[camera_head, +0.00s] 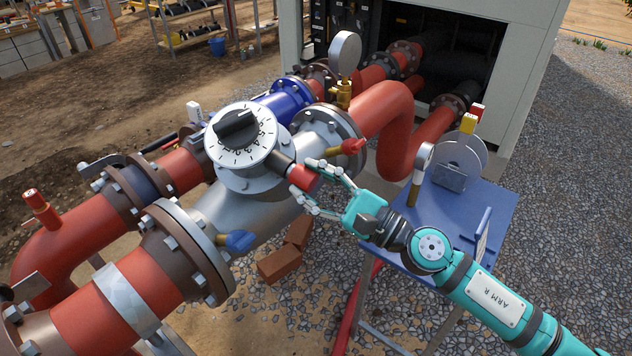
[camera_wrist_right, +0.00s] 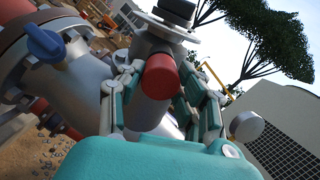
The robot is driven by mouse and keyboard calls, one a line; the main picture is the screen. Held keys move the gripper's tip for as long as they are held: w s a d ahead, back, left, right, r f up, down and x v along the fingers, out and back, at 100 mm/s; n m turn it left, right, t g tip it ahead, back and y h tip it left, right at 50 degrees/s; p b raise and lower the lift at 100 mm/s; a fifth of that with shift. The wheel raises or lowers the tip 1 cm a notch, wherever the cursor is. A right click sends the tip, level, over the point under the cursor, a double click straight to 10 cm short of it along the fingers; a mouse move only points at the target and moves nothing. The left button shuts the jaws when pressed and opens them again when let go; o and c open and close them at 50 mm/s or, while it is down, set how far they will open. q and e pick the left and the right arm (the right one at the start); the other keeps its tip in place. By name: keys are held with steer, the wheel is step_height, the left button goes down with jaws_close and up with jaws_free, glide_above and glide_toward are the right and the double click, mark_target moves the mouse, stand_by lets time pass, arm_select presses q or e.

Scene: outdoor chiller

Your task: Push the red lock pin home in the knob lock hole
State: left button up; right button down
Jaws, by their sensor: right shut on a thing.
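The knob (camera_head: 238,128) is a white numbered dial with a black handle on top of the grey valve body (camera_head: 250,210). The red lock pin (camera_head: 304,179) sticks out at the knob's right side, its inner end against a dark collar (camera_head: 281,162). The lock hole is hidden there, and I cannot tell how deep the pin sits. My right gripper (camera_head: 302,177) is shut on the pin, one finger on each side. In the right wrist view the pin's round red end (camera_wrist_right: 160,74) shows between the fingers. My left gripper is not in view.
A round gauge (camera_head: 345,48) rises behind. Bricks (camera_head: 280,262) lie below.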

steer(key=shift+c, duration=1.6)
jaws_free()
steer(key=b+v, duration=0.1)
steer(key=v, duration=0.1)
steer(key=b+v, duration=0.1)
steer(key=v, duration=0.1)
steer(key=b+v, duration=0.1)
steer(key=shift+s+d+f, duration=0.15)
steer(key=shift+d+f, duration=0.2)
steer(key=shift+s+d+r+b, duration=0.1)
steer(key=shift+s+d+b, duration=0.25)
steer(key=shift+d+b, duration=0.2)
